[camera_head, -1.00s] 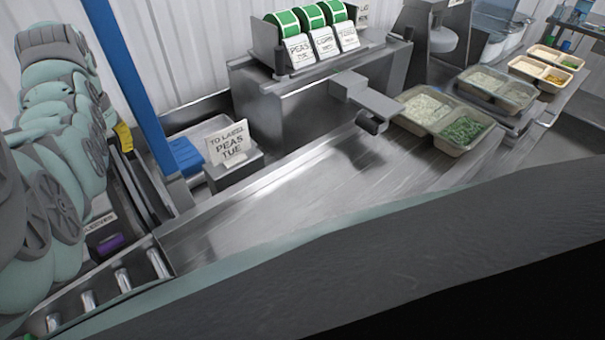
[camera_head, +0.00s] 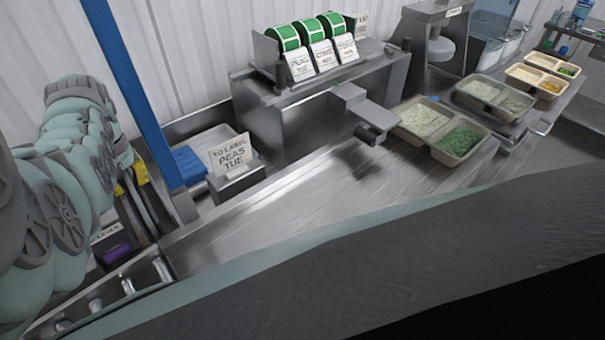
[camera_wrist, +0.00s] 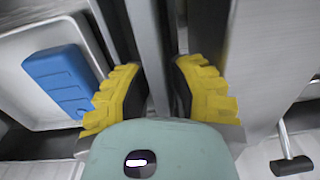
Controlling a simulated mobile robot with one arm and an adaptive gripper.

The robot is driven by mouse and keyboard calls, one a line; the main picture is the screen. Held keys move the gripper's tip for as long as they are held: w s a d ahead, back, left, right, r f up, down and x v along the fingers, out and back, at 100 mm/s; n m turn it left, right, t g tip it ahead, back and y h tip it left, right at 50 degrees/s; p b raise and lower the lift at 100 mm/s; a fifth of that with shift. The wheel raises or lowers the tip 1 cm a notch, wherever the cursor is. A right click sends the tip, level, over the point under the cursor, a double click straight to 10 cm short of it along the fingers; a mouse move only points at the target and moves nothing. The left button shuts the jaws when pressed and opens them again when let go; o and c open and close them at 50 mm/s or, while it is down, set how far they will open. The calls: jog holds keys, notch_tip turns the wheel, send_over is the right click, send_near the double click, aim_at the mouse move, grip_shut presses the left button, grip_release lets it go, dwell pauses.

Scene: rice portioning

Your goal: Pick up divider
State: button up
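My gripper (camera_wrist: 158,95) has two yellow ridged fingertips, spread apart and pointing down. In the wrist view a long thin grey metal strip (camera_wrist: 150,45), which may be the divider, runs through the gap between them. I cannot tell whether either finger touches it. In the head view my gripper (camera_head: 130,180) is at the left, partly hidden by my arm, over narrow upright grey plates (camera_head: 151,213) beside the steel worktop. No piece is clearly marked as the divider.
A tray (camera_wrist: 22,100) with a blue block (camera_wrist: 62,80) lies left of the fingers in the wrist view. A blue post (camera_head: 140,90) stands close to my arm. Filled food trays (camera_head: 415,135) are at the right. The near worktop (camera_head: 290,215) is clear.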

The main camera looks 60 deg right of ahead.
grip_shut()
dwell(0.3)
jog(key=shift+r, duration=0.15)
